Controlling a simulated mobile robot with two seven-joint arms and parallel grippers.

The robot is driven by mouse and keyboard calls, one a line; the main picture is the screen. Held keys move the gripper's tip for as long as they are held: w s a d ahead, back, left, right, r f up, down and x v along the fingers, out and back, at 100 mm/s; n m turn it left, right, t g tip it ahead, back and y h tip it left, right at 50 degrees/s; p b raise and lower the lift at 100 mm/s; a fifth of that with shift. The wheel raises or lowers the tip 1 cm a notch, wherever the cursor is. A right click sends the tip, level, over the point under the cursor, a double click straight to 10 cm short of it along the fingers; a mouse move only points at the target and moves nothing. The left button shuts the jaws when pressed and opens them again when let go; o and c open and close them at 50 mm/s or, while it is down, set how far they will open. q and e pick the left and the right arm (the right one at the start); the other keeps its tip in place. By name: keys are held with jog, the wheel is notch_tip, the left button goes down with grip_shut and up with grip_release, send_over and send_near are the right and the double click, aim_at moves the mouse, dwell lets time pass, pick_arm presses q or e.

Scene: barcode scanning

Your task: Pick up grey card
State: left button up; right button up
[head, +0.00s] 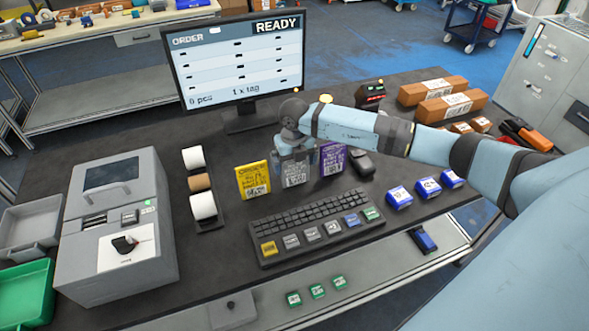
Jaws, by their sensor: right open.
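The grey card (296,176) stands upright on the dark table between a yellow card (252,182) on its left and a purple card (332,160) on its right. My right gripper (293,154) is directly at the top of the grey card, pointing down, and is open. It hides the card's upper part. I cannot tell whether the fingers touch the card. My left gripper is not in view.
A keyboard (315,226) lies in front of the cards, and the monitor (237,58) stands behind. Rolls (200,183) and a grey machine (118,225) are at left. Blue boxes (427,187) and cardboard boxes (452,106) are at right.

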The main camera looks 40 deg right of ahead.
jog(key=c, duration=0.6)
